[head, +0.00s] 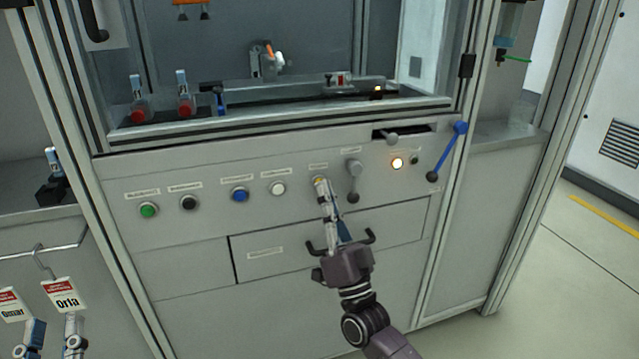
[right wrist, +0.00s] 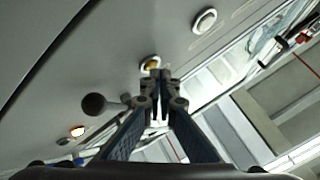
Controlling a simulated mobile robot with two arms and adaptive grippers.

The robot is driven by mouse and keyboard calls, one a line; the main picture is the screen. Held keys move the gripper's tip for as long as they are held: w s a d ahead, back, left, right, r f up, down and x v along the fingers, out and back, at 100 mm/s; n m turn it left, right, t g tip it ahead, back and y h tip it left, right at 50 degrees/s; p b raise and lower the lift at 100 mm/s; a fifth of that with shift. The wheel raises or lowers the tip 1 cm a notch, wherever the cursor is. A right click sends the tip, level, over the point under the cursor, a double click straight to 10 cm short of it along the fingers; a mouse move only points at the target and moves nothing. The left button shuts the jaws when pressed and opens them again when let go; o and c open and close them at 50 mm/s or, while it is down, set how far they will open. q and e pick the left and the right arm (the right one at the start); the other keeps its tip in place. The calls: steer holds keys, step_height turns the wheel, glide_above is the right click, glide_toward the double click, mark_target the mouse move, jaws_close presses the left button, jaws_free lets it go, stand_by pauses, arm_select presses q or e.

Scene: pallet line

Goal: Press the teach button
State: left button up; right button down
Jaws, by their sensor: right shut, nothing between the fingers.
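A row of push-buttons runs along the grey front panel; their labels are too small to read, so I cannot confirm which is the teach button. A yellow button (head: 317,181) is at the tip of my right gripper (head: 323,189) and partly covered by it. In the right wrist view, the yellow button (right wrist: 150,64) shows just beyond the closed fingertips (right wrist: 163,80). I cannot tell whether they touch. My right gripper is shut and empty. My left gripper (head: 55,322) is at the lower left, its two fingers apart, with nothing seen between them.
Green (head: 148,210), black (head: 189,202), blue (head: 240,194) and white (head: 277,188) buttons sit left. A grey lever (head: 353,180), a lit button (head: 397,163) and a blue-handled lever (head: 448,150) are right. Name tags (head: 64,294) hang near my left gripper.

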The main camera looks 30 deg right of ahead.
arm_select(q)
steer(key=shift+s+r, duration=0.2)
steer(key=shift+r, duration=0.2)
arm_select(e)
steer(key=shift+w+d, duration=0.1)
steer(key=shift+w, duration=0.25)
steer(key=shift+s, duration=0.4)
arm_select(q)
steer(key=shift+g+y, duration=0.4)
steer(key=shift+g, duration=0.5)
steer(key=f, duration=0.2)
steer(key=w+f, duration=0.1)
steer(key=f, duration=0.1)
steer(key=shift+w+a+f+p, duration=0.15)
steer(key=shift+w+f+p, duration=0.05)
steer(key=shift+p, duration=0.2)
arm_select(e)
steer(key=shift+s+a, duration=0.25)
steer(key=shift+s, duration=0.15)
steer(key=shift+s, duration=0.1)
